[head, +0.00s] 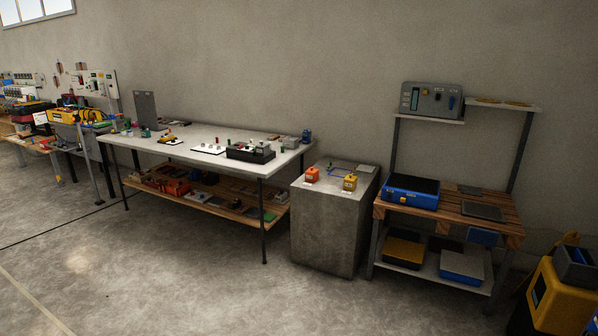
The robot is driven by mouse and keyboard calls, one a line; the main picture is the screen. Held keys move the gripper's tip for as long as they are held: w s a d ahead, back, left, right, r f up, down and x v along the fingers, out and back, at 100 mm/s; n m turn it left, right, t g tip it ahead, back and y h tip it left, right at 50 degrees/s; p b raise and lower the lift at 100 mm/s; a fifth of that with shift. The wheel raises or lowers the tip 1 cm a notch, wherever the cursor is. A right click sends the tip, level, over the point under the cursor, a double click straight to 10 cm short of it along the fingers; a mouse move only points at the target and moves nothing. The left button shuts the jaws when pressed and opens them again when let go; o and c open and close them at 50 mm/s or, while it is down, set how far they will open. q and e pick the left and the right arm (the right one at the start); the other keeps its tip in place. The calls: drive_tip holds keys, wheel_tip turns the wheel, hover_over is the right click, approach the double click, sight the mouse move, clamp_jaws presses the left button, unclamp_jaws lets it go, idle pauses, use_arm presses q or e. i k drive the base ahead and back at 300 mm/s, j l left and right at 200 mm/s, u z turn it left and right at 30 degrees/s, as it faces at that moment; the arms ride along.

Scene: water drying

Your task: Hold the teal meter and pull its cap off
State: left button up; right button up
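I cannot pick out the teal meter or its cap for certain; the small items on the long white-topped table (215,137) are too far off to tell. A small blue-teal item (145,132) stands near the left end of that table, and another small blue item (306,136) stands at its right end. Neither of my grippers is in view.
A concrete block (325,235) bears an orange item (312,174) and a yellow item (350,182). A wooden workbench (450,212) holds a blue case (411,191). A yellow machine (562,300) stands at the lower right. The concrete floor in front is clear.

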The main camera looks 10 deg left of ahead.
sight(147, 133)
drive_tip(key=i+u, duration=0.2)
drive_tip(key=i, duration=0.25)
drive_tip(key=i+l+u, duration=0.25)
drive_tip(key=i, duration=0.2)
drive_tip(key=i+l+u, duration=0.2)
drive_tip(key=i, duration=0.25)
drive_tip(key=i+j+u, duration=0.4)
drive_tip(key=i+u, duration=0.75)
drive_tip(key=i, duration=0.25)
drive_tip(key=i+l+u, duration=0.15)
drive_tip(key=i+u, duration=0.25)
drive_tip(key=i+z, duration=0.15)
drive_tip(key=i, duration=0.55)
drive_tip(key=i+z, duration=0.2)
drive_tip(key=i, duration=0.5)
drive_tip(key=i+j+z, duration=0.15)
drive_tip(key=i, duration=0.55)
drive_tip(key=i+z, duration=0.1)
drive_tip(key=i, duration=0.6)
drive_tip(key=i+j+z, duration=0.1)
drive_tip(key=i, duration=0.6)
drive_tip(key=i+j+z, duration=0.1)
drive_tip(key=i, duration=0.6)
drive_tip(key=i+j+z, duration=0.15)
drive_tip(key=i+z, duration=0.2)
drive_tip(key=i+j+z, duration=0.3)
drive_tip(key=i, duration=0.25)
drive_tip(key=i+j+z, duration=0.35)
drive_tip(key=i+j, duration=0.05)
